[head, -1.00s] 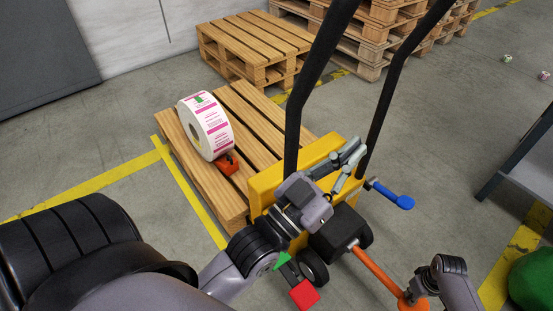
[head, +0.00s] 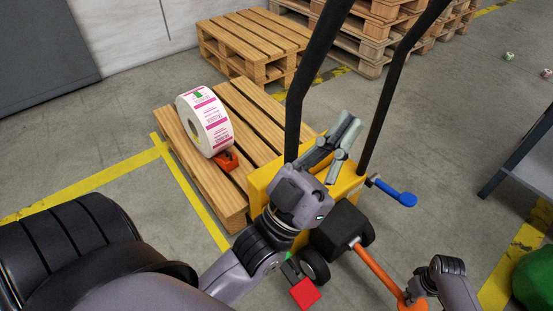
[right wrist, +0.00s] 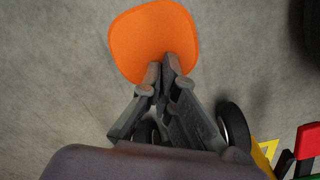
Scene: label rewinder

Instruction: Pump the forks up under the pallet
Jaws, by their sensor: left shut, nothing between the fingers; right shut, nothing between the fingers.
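The wooden pallet (head: 235,205) lies on the floor, with the yellow pallet truck (head: 258,190) at its near end. The forks are hidden. An orange bar (head: 378,268) reaches from the truck's black housing (head: 338,228) to an orange pad (head: 408,304), large in the right wrist view (right wrist: 150,35). My right gripper (right wrist: 165,65) is shut and empty, its fingertips over the pad's edge; whether they touch it I cannot tell. My left gripper (head: 346,132) is shut and empty in front of the truck's yellow body, between the black handle bars (head: 390,90).
A label roll (head: 208,122) stands on the pallet against an orange chock (head: 226,161). A blue-handled lever (head: 397,193) sticks out right of the truck; a red pedal (head: 305,293) sits low in front. Stacked pallets (head: 365,55) stand behind. A table (head: 525,150) is at right.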

